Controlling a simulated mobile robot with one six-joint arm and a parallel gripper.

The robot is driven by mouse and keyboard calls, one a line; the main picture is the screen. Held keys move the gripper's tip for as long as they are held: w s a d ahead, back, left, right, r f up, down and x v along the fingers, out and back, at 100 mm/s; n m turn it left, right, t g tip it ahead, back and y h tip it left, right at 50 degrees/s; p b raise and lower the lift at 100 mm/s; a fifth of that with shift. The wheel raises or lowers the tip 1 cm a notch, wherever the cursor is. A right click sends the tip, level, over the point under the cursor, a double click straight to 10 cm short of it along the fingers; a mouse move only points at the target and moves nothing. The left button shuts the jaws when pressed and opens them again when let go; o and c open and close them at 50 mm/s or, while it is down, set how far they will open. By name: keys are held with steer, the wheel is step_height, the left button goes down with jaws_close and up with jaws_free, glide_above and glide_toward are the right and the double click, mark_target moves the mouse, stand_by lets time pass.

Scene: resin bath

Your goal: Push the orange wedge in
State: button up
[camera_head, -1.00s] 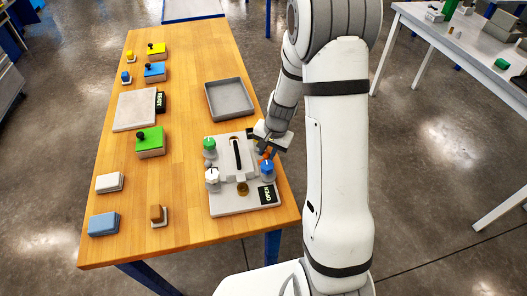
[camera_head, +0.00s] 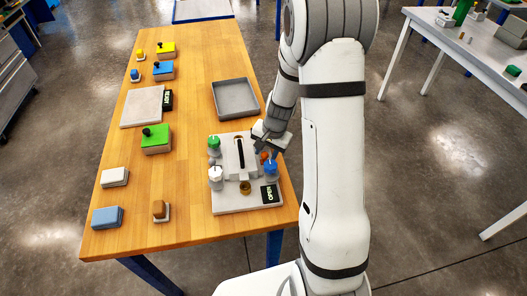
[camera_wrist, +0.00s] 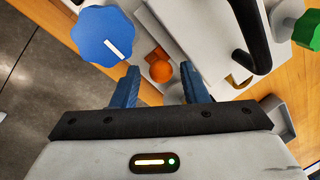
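The orange wedge (camera_wrist: 160,67) shows in the wrist view as a small orange piece with a rounded end, in a slot of the grey fixture. In the head view it is a small orange spot (camera_head: 264,157) beside the blue knob (camera_head: 270,167), partly hidden. My gripper (camera_wrist: 158,76) is open, with its two blue fingers spread on either side of the wedge in the picture. I cannot tell whether they touch it. In the head view my gripper (camera_head: 266,148) is at the right edge of the fixture (camera_head: 232,203). The blue knob (camera_wrist: 103,34) is left of the wedge.
The fixture also bears a green knob (camera_head: 214,144), a white knob (camera_head: 216,176), a black handle (camera_head: 240,153) and an OPEN sign (camera_head: 269,194). A grey tray (camera_head: 236,98) lies behind it. Several coloured blocks stand along the table's left side.

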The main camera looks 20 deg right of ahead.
steer(key=shift+w, duration=0.1)
steer(key=shift+r, duration=0.15)
steer(key=shift+r, duration=0.2)
step_height(320, 180, up, 7)
steer(key=s+d+p, duration=0.1)
steer(key=p, duration=0.4)
steer(key=shift+d, duration=0.15)
steer(key=shift+s+r, duration=0.1)
